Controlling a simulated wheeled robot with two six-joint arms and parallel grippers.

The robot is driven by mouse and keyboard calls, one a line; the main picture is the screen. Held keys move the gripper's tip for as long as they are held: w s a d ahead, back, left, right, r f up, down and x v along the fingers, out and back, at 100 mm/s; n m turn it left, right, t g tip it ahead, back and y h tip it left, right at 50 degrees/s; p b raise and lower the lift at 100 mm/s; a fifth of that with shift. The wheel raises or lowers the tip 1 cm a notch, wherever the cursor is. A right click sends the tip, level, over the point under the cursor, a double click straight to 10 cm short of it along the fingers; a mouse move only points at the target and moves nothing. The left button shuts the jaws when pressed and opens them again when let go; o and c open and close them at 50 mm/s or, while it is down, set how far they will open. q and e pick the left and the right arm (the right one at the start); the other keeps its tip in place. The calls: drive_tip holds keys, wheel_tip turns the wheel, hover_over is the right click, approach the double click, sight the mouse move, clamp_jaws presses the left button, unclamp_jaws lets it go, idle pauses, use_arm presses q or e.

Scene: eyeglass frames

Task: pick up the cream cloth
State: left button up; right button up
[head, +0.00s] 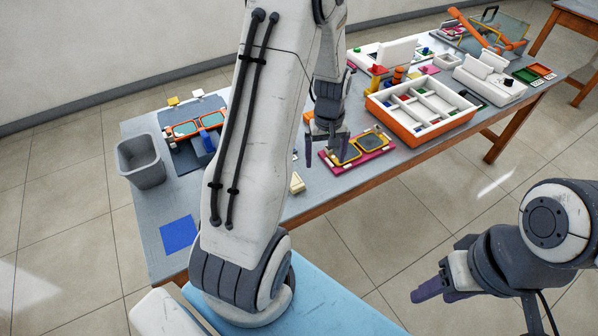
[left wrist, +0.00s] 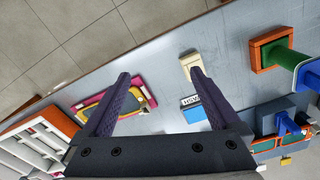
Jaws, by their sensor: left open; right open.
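A small cream item (head: 297,184), which looks like the folded cream cloth, lies on the grey table near its front edge, just right of my left arm. In the left wrist view the cream cloth (left wrist: 188,62) shows by the tip of the right-hand finger, which partly covers it. My left gripper (head: 326,155) is open and empty above the table, to the right of and beyond the cloth in the head view; its fingers also show in the left wrist view (left wrist: 160,76). My right gripper (head: 432,292) is open and empty over the floor, away from the table.
A pink tray with eyeglass frames (head: 358,152) lies close to my left gripper. An orange-rimmed white compartment box (head: 420,110) stands right of it. A small white-and-blue labelled item (left wrist: 194,108) lies near the cloth. A blue square (head: 180,234) and grey bin (head: 141,160) are left.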

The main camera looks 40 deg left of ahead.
use_arm(q)
drive_tip(key=a+f+n, duration=0.1)
drive_tip(key=a+f, duration=0.2)
drive_tip(key=s+a+f+n+p, duration=0.1)
drive_tip(key=a+f, duration=0.2)
drive_tip(key=a+f+n, duration=0.2)
drive_tip(key=a+f, duration=0.1)
drive_tip(key=a, duration=0.1)
drive_tip(key=shift+s+f, duration=0.3)
drive_tip(key=shift+s, duration=0.05)
drive_tip(key=f, duration=0.1)
drive_tip(key=f+p, duration=0.1)
drive_tip(key=f, duration=0.1)
drive_tip(key=f+p, duration=0.1)
drive_tip(key=f, duration=0.1)
drive_tip(key=shift+w+d, duration=0.15)
drive_tip(key=shift+d, duration=0.1)
drive_tip(key=shift+f, duration=0.55)
drive_tip(key=c, duration=1.4)
drive_tip(key=shift+r, duration=0.15)
